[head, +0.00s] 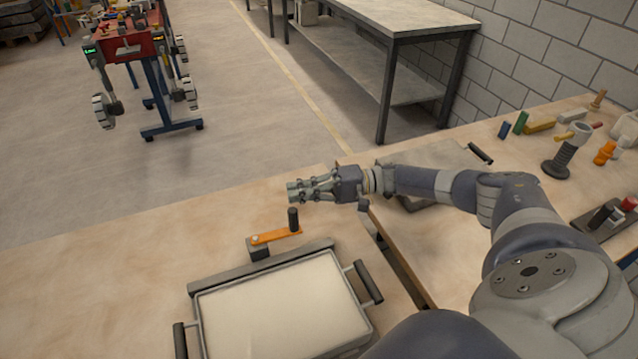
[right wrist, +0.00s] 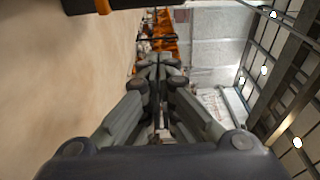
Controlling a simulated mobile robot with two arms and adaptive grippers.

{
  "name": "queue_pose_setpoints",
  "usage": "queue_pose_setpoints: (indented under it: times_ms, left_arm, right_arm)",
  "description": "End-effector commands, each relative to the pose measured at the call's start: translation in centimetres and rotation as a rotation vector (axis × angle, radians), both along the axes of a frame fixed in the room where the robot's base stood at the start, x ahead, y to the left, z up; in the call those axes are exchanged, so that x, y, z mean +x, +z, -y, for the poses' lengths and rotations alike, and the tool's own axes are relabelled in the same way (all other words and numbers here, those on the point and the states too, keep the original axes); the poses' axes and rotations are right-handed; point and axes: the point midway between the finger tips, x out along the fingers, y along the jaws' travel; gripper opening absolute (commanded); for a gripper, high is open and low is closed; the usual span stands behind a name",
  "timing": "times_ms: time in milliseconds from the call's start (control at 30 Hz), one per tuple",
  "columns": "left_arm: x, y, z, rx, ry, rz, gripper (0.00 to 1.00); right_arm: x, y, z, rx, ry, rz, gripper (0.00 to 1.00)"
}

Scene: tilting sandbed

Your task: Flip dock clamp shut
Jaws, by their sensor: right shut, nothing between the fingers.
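The dock clamp has an orange lever (head: 275,237) with an upright black knob (head: 293,219) at its right end and a dark base block (head: 259,253) under its left end. It sits at the far edge of the sand tray (head: 193,290), with the lever lying roughly along that edge. My right gripper (head: 291,190) is shut and empty, just beyond and above the knob, apart from it in the head view. In the right wrist view the closed fingers (right wrist: 158,64) point ahead, and part of the orange lever (right wrist: 103,6) shows at the top edge. My left gripper is not in view.
The tray has black side handles (head: 368,282). A grey plate (head: 440,160) with a dark handle lies on the right bench, under my right arm. Several small tools and blocks (head: 540,125) stand farther right. The wooden bench left of the clamp is clear.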

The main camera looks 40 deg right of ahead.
Motion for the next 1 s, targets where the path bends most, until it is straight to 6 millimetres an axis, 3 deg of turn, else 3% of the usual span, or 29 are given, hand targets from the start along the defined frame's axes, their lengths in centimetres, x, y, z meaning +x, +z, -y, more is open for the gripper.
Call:
queue_pose_setpoints:
  times_ms: [100, 200, 400, 1000]
  left_arm:
    - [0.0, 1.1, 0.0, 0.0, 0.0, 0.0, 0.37]
    - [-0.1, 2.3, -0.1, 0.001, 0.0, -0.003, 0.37]
    - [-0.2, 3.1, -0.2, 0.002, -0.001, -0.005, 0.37]
    - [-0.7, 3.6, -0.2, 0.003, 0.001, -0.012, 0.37]
  right_arm:
    - [1.1, 0.4, -2.3, 0.002, 0.002, 0.001, 0.0]
    - [-1.1, 0.4, -2.0, -0.001, 0.0, -0.004, 0.0]
    - [-2.8, 0.1, -2.2, 0.0, -0.001, -0.002, 0.0]
    - [-3.1, 0.1, -2.8, 0.002, -0.012, -0.001, 0.0]
